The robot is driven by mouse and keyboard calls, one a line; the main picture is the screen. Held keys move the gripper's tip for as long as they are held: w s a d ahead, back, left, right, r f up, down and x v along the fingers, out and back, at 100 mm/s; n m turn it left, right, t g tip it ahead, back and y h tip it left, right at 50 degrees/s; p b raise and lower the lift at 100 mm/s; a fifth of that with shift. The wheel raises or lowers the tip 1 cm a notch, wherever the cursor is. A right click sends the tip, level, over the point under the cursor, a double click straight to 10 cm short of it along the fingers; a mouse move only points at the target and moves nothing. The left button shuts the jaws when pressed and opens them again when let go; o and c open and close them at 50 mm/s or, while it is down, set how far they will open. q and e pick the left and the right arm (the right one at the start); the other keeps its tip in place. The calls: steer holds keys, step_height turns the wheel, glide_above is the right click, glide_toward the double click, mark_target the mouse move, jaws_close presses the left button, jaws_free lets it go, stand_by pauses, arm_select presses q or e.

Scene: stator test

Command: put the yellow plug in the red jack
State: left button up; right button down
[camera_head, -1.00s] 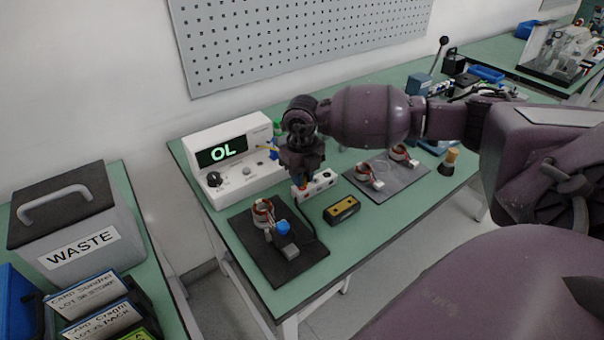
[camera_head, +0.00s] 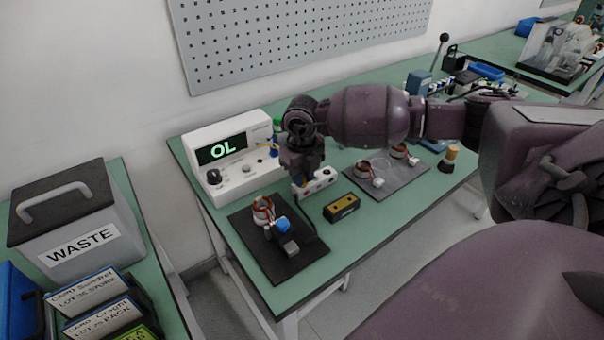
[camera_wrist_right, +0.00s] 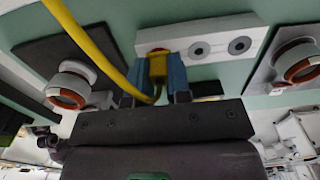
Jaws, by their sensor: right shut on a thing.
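My right gripper (camera_head: 298,188) points down at the left end of the white jack block (camera_head: 322,180) on the green bench. In the right wrist view its blue fingers (camera_wrist_right: 159,76) are shut on the yellow plug (camera_wrist_right: 158,66), whose yellow cable (camera_wrist_right: 88,45) curves up to the left. The red jack (camera_wrist_right: 158,52) is mostly hidden behind the plug, with only a bit of its red rim showing. The plug is lined up over that jack; I cannot tell how far in it is. Two grey jacks (camera_wrist_right: 199,50) beside it are empty. My left gripper is not in view.
A white meter reading OL (camera_head: 236,157) stands behind left. A dark mat (camera_head: 283,262) with a copper-wound stator (camera_head: 262,210) lies in front left; a grey mat (camera_head: 405,184) with more stators lies right. A black-and-yellow box (camera_head: 341,207) sits close in front of the jack block.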

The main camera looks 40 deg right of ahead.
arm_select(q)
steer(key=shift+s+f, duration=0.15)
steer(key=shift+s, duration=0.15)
arm_select(e)
steer(key=shift+f, duration=0.15)
steer(key=c, duration=1)
jaws_free()
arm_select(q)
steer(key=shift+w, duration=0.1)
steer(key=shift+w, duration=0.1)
arm_select(e)
steer(key=shift+r, duration=0.4)
step_height(320, 180, up, 4)
steer(key=shift+r+p, duration=0.15)
steer(key=shift+p, duration=0.25)
step_height(320, 180, up, 5)
steer(key=shift+f, duration=0.1)
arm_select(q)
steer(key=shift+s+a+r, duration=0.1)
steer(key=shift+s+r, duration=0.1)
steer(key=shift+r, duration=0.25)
arm_select(e)
steer(key=shift+r, duration=0.45)
